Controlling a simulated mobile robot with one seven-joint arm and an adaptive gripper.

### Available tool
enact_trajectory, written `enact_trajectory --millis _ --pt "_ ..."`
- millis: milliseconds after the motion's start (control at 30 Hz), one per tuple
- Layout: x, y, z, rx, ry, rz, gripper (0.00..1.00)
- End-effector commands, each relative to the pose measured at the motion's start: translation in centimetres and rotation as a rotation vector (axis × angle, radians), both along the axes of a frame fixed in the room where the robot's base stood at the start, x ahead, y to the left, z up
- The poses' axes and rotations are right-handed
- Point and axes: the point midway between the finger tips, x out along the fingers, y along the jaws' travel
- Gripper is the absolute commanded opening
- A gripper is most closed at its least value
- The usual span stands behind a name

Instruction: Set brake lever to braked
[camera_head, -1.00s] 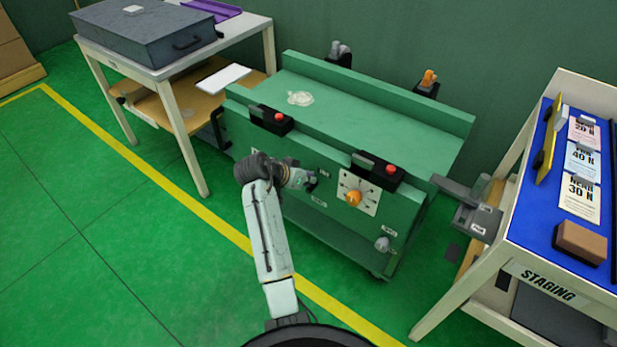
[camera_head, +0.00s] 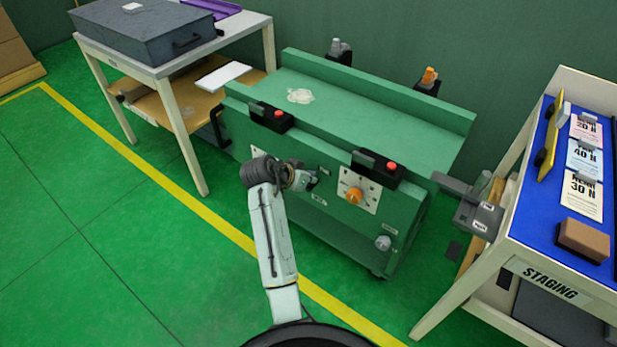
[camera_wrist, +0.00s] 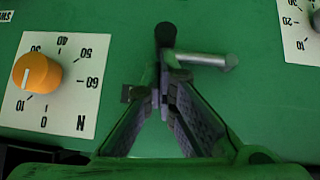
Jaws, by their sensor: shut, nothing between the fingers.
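In the wrist view, a lever with a silver bar (camera_wrist: 205,60) and a black rounded end (camera_wrist: 165,35) stands out from the green front panel (camera_wrist: 120,25). I take it for the brake lever; its setting cannot be read. My gripper (camera_wrist: 160,95) is shut and empty, with its fingertips pointing at the black end. Whether they touch it cannot be told. In the head view my gripper (camera_head: 308,181) is at the front of the green bench (camera_head: 375,95), left of the orange dial knob (camera_head: 354,196). My arm hides the lever there.
The orange knob also shows in the wrist view (camera_wrist: 37,72), on a white dial plate. Two black boxes with red buttons (camera_head: 271,117) (camera_head: 379,167) sit on the bench's front edge. A grey lever unit (camera_head: 470,208) stands between bench and staging table (camera_head: 537,280). Floor in front is clear.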

Motion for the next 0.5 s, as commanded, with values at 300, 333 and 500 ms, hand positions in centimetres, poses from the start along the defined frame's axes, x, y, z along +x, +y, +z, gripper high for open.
enact_trajectory --millis 300,333,500 --pt "-0.4 -0.5 -1.5 0.100 -0.070 -0.002 0.00" --pt "-0.5 -0.6 -1.7 0.117 -0.083 -0.002 0.00" --pt "-0.7 -0.9 -3.2 0.238 -0.171 -0.003 0.00"
